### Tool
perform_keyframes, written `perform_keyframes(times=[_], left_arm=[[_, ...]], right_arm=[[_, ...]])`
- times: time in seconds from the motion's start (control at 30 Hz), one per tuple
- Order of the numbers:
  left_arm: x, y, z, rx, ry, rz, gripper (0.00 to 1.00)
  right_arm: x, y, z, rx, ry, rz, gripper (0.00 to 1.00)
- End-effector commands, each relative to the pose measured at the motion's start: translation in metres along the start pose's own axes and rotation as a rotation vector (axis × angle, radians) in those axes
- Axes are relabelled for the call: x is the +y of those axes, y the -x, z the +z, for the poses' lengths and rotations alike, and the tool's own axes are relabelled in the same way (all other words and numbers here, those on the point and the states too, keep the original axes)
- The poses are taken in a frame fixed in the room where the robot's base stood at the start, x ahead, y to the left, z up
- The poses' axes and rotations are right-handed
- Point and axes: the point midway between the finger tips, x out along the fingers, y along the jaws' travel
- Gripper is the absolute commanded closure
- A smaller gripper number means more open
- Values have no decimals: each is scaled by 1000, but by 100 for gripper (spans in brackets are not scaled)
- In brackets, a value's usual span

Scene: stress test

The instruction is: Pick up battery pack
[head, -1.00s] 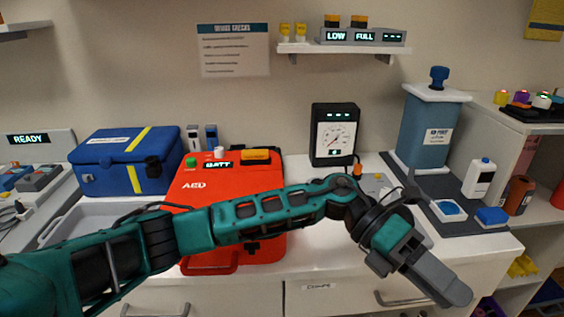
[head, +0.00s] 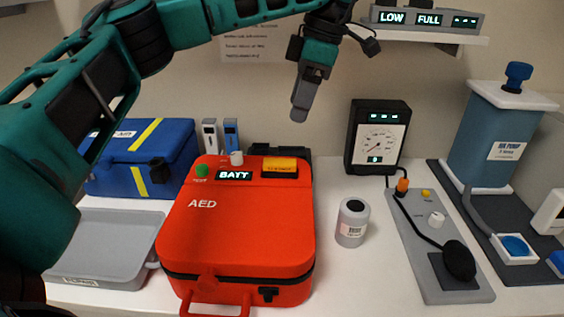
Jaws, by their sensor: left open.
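No item is labelled as a battery pack. My right gripper is not in view.
A blue bag (head: 140,160) and a grey tray (head: 105,245) are at left. A white labelled jar (head: 352,222) stands right of the case. The gauge box (head: 377,138), cable panel (head: 438,245) and blue pump tank (head: 495,140) are further right. Counter around the jar is clear.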

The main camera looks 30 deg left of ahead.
Motion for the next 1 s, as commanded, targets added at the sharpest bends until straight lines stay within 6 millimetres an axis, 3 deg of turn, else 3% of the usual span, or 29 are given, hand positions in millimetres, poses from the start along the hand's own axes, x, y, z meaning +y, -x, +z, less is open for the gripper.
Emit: perform_keyframes(times=[0.33, 0.67, 1.0], left_arm=[[0, -55, -1, 5, 2, -1, 40], [-1, -84, -1, 4, 1, 0, 40], [-4, -126, 0, 3, 2, 1, 40]], right_arm=[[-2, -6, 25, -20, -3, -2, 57], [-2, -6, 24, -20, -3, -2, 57], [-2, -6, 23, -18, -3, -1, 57]])
